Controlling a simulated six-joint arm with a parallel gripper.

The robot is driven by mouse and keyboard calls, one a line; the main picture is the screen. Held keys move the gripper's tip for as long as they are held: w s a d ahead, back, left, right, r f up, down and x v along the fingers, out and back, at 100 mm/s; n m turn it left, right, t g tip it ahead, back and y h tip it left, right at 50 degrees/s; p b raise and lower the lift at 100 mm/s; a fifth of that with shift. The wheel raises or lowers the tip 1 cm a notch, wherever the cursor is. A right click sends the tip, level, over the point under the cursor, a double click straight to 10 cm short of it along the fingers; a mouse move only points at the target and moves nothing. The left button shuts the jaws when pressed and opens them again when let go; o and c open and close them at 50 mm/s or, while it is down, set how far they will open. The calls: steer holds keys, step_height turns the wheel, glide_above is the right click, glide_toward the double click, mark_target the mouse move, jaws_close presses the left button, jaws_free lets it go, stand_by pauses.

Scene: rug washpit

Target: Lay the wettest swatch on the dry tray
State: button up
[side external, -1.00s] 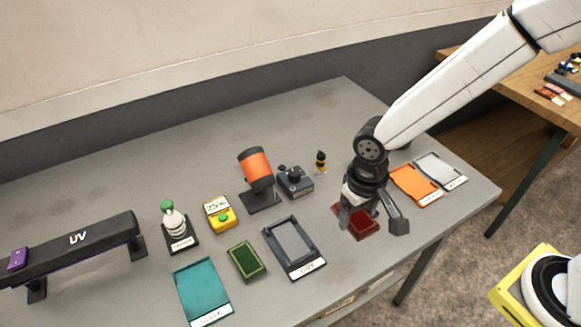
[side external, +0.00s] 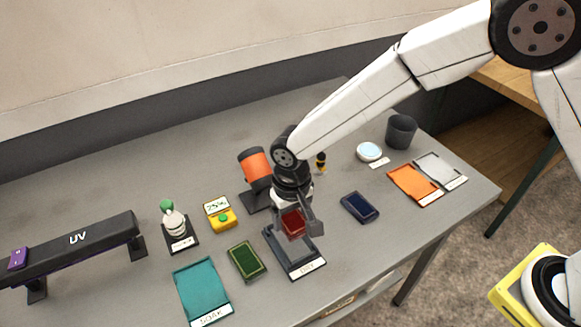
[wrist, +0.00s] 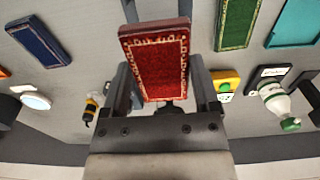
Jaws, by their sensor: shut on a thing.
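My gripper (side external: 296,221) is shut on a red swatch (side external: 292,223). The swatch has a pale patterned border, clear in the wrist view (wrist: 157,62), with a finger on each side. It is held above the dark grey tray (side external: 312,263), whose label seems to read DRY; my gripper hides the tray's far part. A green swatch (side external: 246,261) lies left of that tray, and a dark blue swatch (side external: 360,207) lies to its right. A yellow meter (side external: 220,214) reads about 25%.
A teal tray (side external: 203,289) labelled SOAK is front left. A white bottle with a green top (side external: 173,220), an orange drum-shaped device (side external: 256,167) and a black UV bridge (side external: 80,243) stand around. Orange (side external: 413,184) and light grey (side external: 439,168) trays lie right.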

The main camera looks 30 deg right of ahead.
steer(key=shift+f, duration=0.15)
steer(key=shift+f, duration=2.75)
steer(key=shift+f, duration=0.45)
steer(key=o, duration=1.1)
steer(key=shift+r, duration=0.15)
steer(key=shift+r, duration=3.35)
steer(key=shift+d, duration=0.15)
